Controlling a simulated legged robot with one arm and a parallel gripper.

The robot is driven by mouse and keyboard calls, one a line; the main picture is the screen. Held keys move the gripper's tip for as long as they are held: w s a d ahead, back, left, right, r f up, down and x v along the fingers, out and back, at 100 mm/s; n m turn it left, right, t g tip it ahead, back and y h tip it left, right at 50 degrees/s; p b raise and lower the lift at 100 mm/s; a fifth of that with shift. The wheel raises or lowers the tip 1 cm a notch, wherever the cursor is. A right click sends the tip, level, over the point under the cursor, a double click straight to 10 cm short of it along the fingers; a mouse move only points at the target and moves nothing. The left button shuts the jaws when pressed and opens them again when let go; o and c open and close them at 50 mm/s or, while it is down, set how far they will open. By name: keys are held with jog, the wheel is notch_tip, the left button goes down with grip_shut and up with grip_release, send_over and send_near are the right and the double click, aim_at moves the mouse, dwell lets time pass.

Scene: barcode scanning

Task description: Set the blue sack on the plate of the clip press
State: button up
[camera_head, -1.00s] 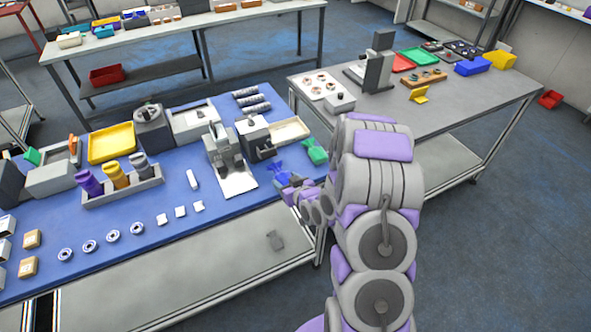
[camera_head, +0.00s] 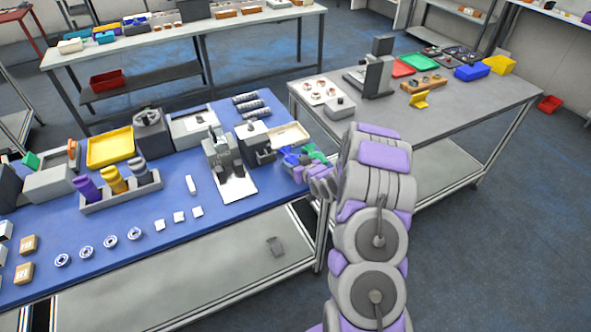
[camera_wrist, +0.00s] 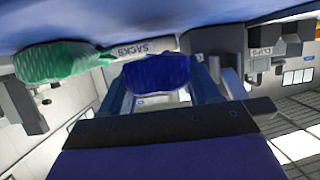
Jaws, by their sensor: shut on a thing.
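The blue sack (camera_head: 289,157) is between the fingers of my gripper (camera_head: 300,168), near the right end of the blue-topped table. In the wrist view the blue sack (camera_wrist: 157,73) fills the space between the fingertips (camera_wrist: 157,84), which are shut on it. What looks like the clip press (camera_head: 220,150) is a grey machine left of my gripper. Its pale flat plate (camera_head: 237,188) lies in front of it and looks bare. My gripper is to the right of the plate. My arm hides part of the table's right end.
A green sack (camera_head: 314,152) is right beside the blue one; it also shows in the wrist view (camera_wrist: 60,62). A second grey device (camera_head: 253,137) and a beige tray (camera_head: 289,136) stand behind. A white stick (camera_head: 191,185) lies left of the plate.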

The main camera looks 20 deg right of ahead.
notch_tip(320, 180, down, 3)
jog(key=shift+r, duration=0.25)
jog(key=o, duration=1.2)
jog(key=shift+c, duration=0.2)
jog(key=shift+a+f, duration=0.1)
jog(key=shift+f, duration=0.15)
